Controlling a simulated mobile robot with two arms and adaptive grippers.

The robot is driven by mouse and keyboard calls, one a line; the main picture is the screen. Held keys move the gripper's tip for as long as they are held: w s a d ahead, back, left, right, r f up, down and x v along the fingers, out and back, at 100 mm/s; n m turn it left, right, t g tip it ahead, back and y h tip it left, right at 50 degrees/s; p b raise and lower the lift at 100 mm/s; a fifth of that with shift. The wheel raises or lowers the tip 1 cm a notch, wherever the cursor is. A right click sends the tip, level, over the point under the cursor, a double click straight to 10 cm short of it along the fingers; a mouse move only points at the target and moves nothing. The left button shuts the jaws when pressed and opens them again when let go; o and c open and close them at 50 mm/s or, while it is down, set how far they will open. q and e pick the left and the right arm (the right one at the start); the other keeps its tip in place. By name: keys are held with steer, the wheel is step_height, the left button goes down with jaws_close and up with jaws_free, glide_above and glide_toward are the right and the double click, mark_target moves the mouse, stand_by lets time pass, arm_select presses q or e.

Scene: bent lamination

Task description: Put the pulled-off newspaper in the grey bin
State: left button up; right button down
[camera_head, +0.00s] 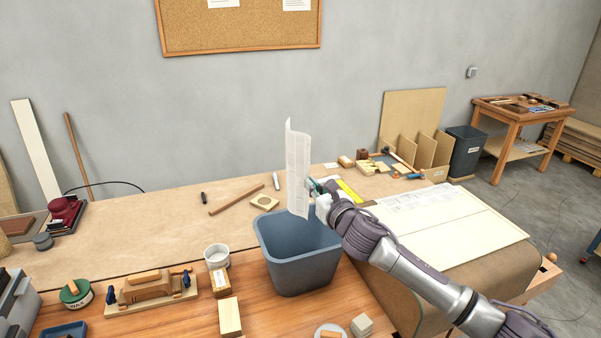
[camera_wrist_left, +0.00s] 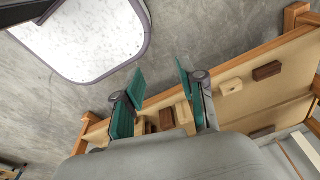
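A thin printed newspaper sheet (camera_head: 297,165) hangs upright in the head view, slightly curled at its top. My right gripper (camera_head: 312,187) is shut on its right edge, low on the sheet. The open blue-grey bin (camera_head: 303,274) stands on the bench below. The sheet's lower end overlaps the bin's far rim in the picture; I cannot tell whether it is inside the rim. My left gripper is out of the head view; in the left wrist view its teal fingers (camera_wrist_left: 160,82) are apart with nothing between them.
A darker labelled bin (camera_head: 466,149) stands at the back right. Another printed sheet (camera_head: 415,197) lies on a cream panel (camera_head: 470,235) right of my right arm. A white cup (camera_head: 217,256), a wood block (camera_head: 229,316) and a clamped wooden piece (camera_head: 150,287) stand left of the bench bin.

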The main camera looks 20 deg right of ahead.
arm_select(q)
steer(key=s+f+b, duration=0.3)
steer(key=s, duration=0.4)
arm_select(e)
steer(key=f+b, duration=0.2)
steer(key=f, duration=0.1)
steer(key=s+f+b, duration=0.1)
steer(key=f+b, duration=0.1)
steer(key=f, duration=0.1)
steer(key=f+b, duration=0.2)
steer(key=f, duration=0.1)
steer(key=shift+s, duration=0.25)
step_height(320, 180, down, 2)
steer(key=shift+b, duration=0.8)
steer(key=c, duration=1.2)
jaws_free()
steer(key=shift+c, duration=0.2)
arm_select(q)
steer(key=w+f, duration=0.4)
steer(key=f, duration=0.3)
steer(key=shift+d+f, duration=0.2)
steer(key=shift+f, duration=0.15)
arm_select(e)
glide_toward(309, 213)
steer(key=s, duration=0.1)
steer(key=s+f, duration=0.1)
steer(key=s, duration=0.1)
steer(key=s+d+f, duration=0.1)
steer(key=shift+s, duration=0.35)
